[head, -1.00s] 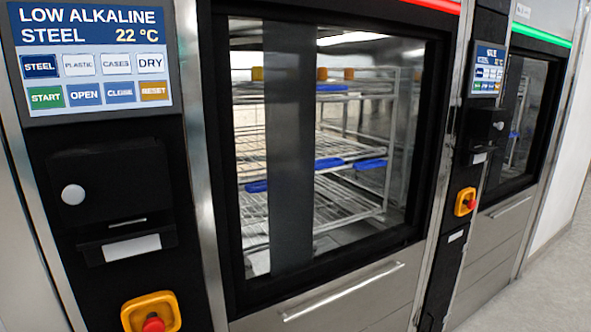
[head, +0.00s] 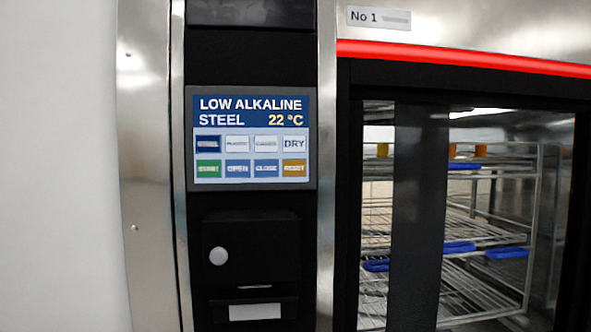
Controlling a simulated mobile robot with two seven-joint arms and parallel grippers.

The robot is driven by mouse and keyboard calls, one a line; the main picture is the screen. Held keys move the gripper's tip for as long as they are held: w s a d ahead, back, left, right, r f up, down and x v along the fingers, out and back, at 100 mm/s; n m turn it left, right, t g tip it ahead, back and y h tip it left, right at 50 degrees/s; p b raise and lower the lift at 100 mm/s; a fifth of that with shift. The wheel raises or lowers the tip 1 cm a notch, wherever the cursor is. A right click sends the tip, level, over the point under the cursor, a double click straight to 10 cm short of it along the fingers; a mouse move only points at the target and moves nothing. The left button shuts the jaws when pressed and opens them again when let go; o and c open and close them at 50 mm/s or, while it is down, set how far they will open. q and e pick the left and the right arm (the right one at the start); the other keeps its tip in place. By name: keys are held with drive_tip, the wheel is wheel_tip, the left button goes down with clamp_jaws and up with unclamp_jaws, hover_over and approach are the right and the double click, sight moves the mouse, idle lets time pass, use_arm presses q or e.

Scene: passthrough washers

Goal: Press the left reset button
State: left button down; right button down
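The control panel screen (head: 251,138) of washer No 1 is near the middle left of the head view. It reads low alkaline, steel, 22 °C. Below the text are two rows of small buttons. The orange button (head: 294,168) at the bottom right of the panel was legible as reset in the earlier head view; its label is blurred now. It is on the left washer's panel. Neither of my grippers shows in the head view.
The washer's glass door (head: 470,215) with wire racks inside is on the right. A red light strip (head: 465,58) runs above it. A plain white wall (head: 60,170) is on the left.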

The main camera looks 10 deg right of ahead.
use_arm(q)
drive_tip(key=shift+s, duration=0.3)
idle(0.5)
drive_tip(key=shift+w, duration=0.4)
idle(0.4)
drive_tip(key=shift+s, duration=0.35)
